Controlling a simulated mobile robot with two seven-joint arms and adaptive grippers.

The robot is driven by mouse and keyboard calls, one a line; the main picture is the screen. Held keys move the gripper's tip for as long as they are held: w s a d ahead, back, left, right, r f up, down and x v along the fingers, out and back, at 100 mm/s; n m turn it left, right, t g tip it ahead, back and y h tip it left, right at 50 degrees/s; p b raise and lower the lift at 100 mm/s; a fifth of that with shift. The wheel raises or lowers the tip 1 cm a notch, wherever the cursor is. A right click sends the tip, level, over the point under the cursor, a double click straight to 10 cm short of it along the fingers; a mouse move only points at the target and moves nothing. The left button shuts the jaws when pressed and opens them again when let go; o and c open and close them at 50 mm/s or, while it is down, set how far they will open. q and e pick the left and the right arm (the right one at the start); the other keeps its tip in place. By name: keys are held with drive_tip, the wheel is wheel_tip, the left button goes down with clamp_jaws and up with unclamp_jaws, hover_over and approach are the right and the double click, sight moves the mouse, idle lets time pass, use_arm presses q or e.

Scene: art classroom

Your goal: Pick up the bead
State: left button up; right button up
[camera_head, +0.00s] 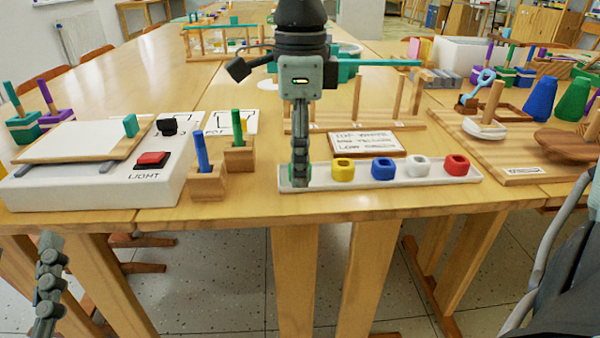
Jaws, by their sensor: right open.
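My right gripper (300,180) points straight down over the tray's left end, left of the yellow bead. It is open and seen edge-on, so its fingers overlap. Green shows at its fingertips, perhaps a bead mostly hidden there; I cannot tell whether they touch it. My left gripper (48,285) hangs low at the left, below the table top, partly in view.
A sign card (362,143) lies behind the tray, before a wooden peg rack (405,121). Wooden blocks with a blue stick (201,150) and a green stick (237,128) stand left. A white light box (95,190) lies farther left. A wooden board (520,165) with toys is right.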

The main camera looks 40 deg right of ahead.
drive_tip(key=c, duration=0.9)
drive_tip(key=shift+o, duration=0.2)
drive_tip(key=shift+w+r, duration=0.1)
drive_tip(key=shift+r, duration=0.25)
use_arm(q)
drive_tip(key=a+f+g+y+p, duration=0.1)
drive_tip(key=a+f+g+y, duration=0.1)
drive_tip(key=f, duration=0.5)
drive_tip(key=s+a+f+g+y+p, duration=0.1)
drive_tip(key=a+f+g+y+p, duration=0.1)
drive_tip(key=a+f+g, duration=0.3)
drive_tip(key=s+a+f+g+y+p, duration=0.1)
drive_tip(key=a+f+g+y+p, duration=0.1)
drive_tip(key=f, duration=0.7)
drive_tip(key=a+g+y, duration=0.1)
drive_tip(key=a+g, duration=0.1)
drive_tip(key=shift+f+n+g, duration=0.2)
drive_tip(key=shift+n+g, duration=0.1)
drive_tip(key=shift+g, duration=0.1)
use_arm(e)
wheel_tip(320, 180, up, 27)
